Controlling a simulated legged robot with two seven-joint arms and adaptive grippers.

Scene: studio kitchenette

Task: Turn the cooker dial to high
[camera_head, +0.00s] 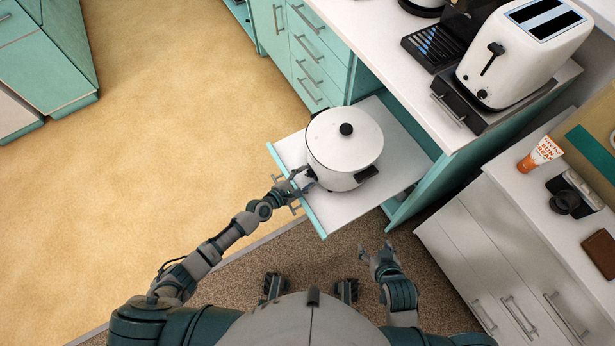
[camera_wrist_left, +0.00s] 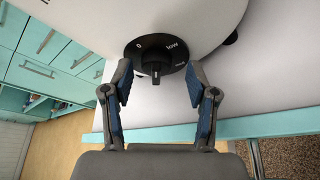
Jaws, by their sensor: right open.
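A white cooker (camera_head: 340,150) with a black lid knob stands on a pulled-out shelf (camera_head: 405,170). In the left wrist view its black dial (camera_wrist_left: 155,62) faces me, marked "0" at the left and "low" at the upper right. Another small mark at the right is too small to read surely. My left gripper (camera_head: 301,181) is at the cooker's near left side. In the left wrist view the left gripper (camera_wrist_left: 158,75) is open, with one finger on each side of the dial's knob and gaps between. My right gripper (camera_head: 377,258) is open and empty, below the shelf in the picture.
A toaster (camera_head: 520,50) stands on the counter at the upper right. A tube (camera_head: 540,154), a camera (camera_head: 573,194) and a brown wallet (camera_head: 602,252) lie on the white cabinet at the right. Teal drawers (camera_head: 310,60) stand behind the shelf. The floor at the left is clear.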

